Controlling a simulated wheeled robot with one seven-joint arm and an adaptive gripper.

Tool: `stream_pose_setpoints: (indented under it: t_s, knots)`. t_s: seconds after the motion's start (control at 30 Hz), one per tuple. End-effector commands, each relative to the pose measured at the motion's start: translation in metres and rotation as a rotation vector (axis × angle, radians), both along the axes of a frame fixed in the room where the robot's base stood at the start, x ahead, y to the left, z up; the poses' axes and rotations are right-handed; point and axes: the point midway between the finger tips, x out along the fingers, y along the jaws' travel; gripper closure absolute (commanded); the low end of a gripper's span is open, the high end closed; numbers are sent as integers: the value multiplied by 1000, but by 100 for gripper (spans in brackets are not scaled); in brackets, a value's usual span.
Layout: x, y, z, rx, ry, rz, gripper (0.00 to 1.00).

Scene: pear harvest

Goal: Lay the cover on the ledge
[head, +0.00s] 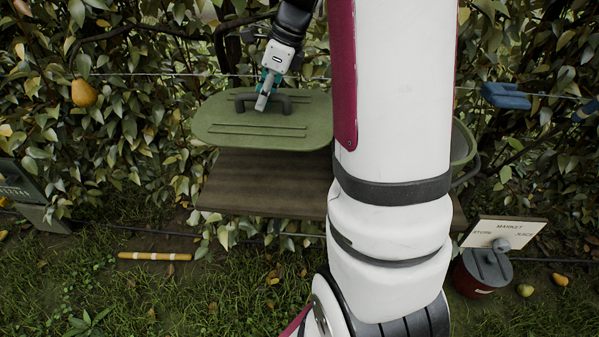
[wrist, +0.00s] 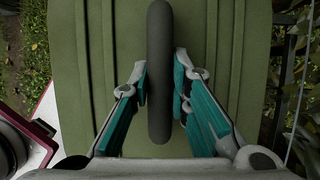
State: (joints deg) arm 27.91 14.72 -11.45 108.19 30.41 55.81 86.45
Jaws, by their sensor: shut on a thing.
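The green cover (head: 215,125) with a dark grey handle (head: 284,104) is at the upper middle of the head view, over the left part of the brown wooden ledge (head: 262,180). My gripper (head: 264,92) is shut on the handle from above. In the wrist view the handle (wrist: 159,75) stands between the two teal finger pads of my gripper (wrist: 160,85), and the green cover (wrist: 115,30) fills the background. The cover looks roughly level and appears to be above the ledge; I cannot tell whether they touch. My arm hides the ledge's right part.
A green bucket (head: 462,143) shows behind my arm at the right. A market sign (head: 506,232) and a dark red pot (head: 482,272) stand lower right. Pears lie on the grass, and one pear (head: 84,93) hangs upper left. A striped stick (head: 155,257) lies lower left.

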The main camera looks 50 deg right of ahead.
Motion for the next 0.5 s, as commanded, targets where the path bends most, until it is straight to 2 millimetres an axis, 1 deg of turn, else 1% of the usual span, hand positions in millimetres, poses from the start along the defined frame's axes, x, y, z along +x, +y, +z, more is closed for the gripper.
stream_pose_setpoints:
  t_s: [0.3, 0.4, 0.5]
  knots:
    - [-1, 0, -76, 5, 5, -3, 100]
    - [0, 0, -97, 3, 3, -3, 100]
    - [0, 0, -112, 2, 3, -2, 100]
